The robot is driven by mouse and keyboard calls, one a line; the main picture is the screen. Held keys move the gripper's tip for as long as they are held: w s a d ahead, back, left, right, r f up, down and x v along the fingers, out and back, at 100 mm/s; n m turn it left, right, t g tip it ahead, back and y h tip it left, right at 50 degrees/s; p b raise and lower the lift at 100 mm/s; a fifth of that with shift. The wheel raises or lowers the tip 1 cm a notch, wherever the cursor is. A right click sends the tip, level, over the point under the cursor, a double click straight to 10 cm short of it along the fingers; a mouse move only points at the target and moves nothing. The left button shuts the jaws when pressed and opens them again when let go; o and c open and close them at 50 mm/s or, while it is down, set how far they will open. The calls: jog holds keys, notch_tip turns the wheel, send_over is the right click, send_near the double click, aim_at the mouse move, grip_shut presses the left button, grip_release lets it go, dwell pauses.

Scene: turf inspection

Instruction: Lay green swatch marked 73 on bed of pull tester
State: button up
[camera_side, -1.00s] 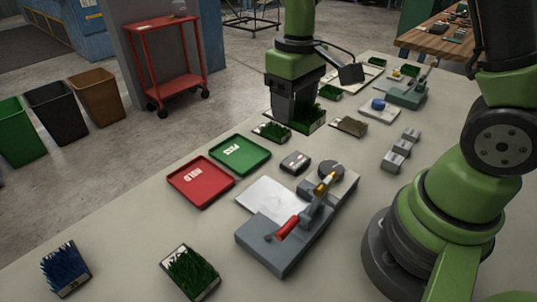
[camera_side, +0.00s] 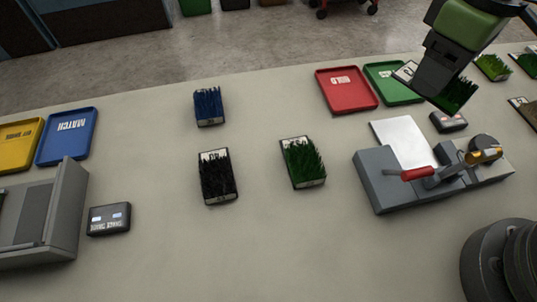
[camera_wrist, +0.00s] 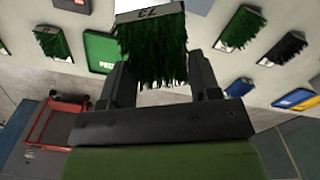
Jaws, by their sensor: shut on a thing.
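My gripper (camera_side: 438,84) is shut on a green swatch (camera_side: 460,94), held in the air beyond the pull tester (camera_side: 380,182). In the wrist view the swatch (camera_wrist: 150,50) sits between the fingers, and its white end label reads 73. The swatch looks tilted in the side view, with its middle hidden by the gripper. The pull tester has a grey body, a red handle and a brass-coloured part. A bare pale plate (camera_side: 402,140) lies at its far side, apart from the held swatch.
Red (camera_side: 346,90) and green (camera_side: 388,80) trays lie left of the gripper. A small dark box (camera_side: 448,121) is close below it. Another green swatch (camera_side: 302,162), a black one (camera_side: 217,177) and a blue one (camera_side: 208,106) lie left of the tester.

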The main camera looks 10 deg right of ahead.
jog(key=s+a+f+n, duration=0.1)
jog(key=s+a+n, duration=0.25)
jog(key=a, duration=0.25)
jog(key=s+a+f+n, duration=0.2)
jog(key=a+n, duration=0.2)
jog(key=a, duration=0.1)
jog(key=n, duration=0.5)
send_near(318, 232)
notch_tip(318, 232, down, 6)
jog(key=shift+f, duration=0.15)
jog(key=o, duration=0.9)
jog(key=shift+f, duration=0.15)
jog(key=shift+o, duration=0.2)
notch_tip(318, 232, up, 12)
jog(key=shift+r, duration=0.2)
